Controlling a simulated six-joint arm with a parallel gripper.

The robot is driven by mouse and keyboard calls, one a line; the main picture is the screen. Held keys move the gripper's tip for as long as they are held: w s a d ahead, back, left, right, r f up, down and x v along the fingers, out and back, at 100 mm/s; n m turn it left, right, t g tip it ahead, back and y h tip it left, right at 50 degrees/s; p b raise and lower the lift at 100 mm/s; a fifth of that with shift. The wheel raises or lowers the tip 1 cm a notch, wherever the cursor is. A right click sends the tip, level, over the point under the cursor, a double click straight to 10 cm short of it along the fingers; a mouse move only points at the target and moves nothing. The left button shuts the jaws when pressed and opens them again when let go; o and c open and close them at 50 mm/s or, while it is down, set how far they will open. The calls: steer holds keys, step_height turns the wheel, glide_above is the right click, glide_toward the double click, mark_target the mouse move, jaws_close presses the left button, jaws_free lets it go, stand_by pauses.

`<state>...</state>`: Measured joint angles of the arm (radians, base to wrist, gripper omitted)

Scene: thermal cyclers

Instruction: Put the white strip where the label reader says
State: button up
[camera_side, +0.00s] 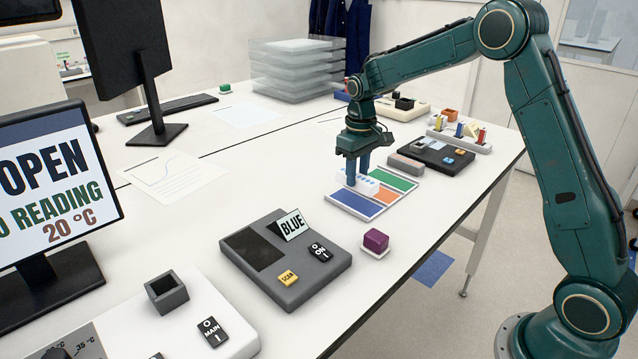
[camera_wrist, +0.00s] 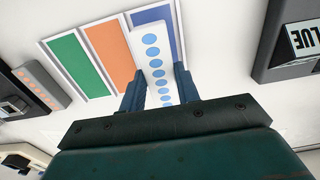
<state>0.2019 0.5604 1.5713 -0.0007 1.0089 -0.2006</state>
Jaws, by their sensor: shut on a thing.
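The white strip (camera_wrist: 143,48), with a row of blue dots, is held between the two fingers of my gripper (camera_wrist: 158,82). It also shows in the side view (camera_side: 367,184), partly hidden by my gripper (camera_side: 357,172). The strip is over the blue area (camera_wrist: 168,15), near its border with the orange area (camera_wrist: 109,60); I cannot tell whether it touches the mat. The green area (camera_wrist: 76,65) lies beyond the orange one. The grey label reader (camera_side: 318,277) has an upright card (camera_side: 291,225) reading "BLUE".
A purple block (camera_side: 375,240) on a white base stands at the table's front edge. A pinkish-grey block (camera_side: 406,164) and a dark device (camera_side: 440,152) stand behind the mat. A monitor (camera_side: 55,185) shows "OPEN" and 20 °C.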

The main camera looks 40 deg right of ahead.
mark_target(357, 187)
steer(key=shift+f, duration=2.1)
steer(key=shift+f, duration=0.1)
steer(key=o, duration=1)
steer(key=shift+o, duration=0.2)
step_height(357, 187, up, 12)
steer(key=shift+f, duration=0.25)
steer(key=shift+r, duration=0.4)
